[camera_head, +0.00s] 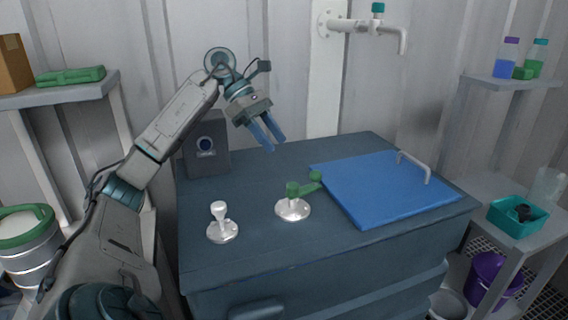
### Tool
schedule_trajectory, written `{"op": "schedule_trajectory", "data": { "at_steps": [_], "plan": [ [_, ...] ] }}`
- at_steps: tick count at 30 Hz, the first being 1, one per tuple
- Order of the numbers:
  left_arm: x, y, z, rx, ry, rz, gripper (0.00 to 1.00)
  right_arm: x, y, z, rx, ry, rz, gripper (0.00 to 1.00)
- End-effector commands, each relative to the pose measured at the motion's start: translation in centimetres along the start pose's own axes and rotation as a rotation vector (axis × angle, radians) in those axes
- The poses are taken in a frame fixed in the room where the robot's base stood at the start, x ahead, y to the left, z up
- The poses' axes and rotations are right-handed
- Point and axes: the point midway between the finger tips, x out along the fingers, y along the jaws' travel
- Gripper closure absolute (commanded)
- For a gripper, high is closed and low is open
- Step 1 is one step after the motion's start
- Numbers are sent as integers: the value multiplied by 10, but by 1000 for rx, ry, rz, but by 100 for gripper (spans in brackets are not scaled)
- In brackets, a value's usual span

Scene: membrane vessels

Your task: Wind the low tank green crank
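The green crank (304,187) sits on a round white base on top of the low dark blue-grey tank (260,250). Its arm points to the right and ends in an upright green knob. My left gripper (269,141) hangs above the tank's back part, up and to the left of the crank, apart from it. Its two blue fingers point down and are spread with a gap between them, with nothing held. My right gripper is out of view.
A white lever (221,222) on a round base stands left of the crank. A blue lid (385,190) with a grey handle (414,166) lies to its right. A dark box with a round dial (206,148) stands at the back left. A white pipe (355,26) juts from the wall above.

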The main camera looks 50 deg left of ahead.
Motion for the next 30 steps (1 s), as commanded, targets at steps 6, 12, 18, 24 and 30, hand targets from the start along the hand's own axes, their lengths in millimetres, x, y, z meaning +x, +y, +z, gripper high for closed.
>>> {"op": "schedule_trajectory", "data": {
  "at_steps": [6, 12, 18, 24, 30],
  "plan": [
    [1, -43, 32, -273, 195, 140, 52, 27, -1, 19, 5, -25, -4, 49],
    [3, -75, 47, -514, 281, 336, 52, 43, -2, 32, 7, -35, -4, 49],
    [4, -89, 52, -630, 291, 444, 52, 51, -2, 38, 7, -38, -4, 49],
    [21, -84, 44, -647, 291, 452, 52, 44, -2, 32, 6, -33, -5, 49],
    [54, -73, 28, -646, 292, 448, 52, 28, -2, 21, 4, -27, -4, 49]
  ]
}}
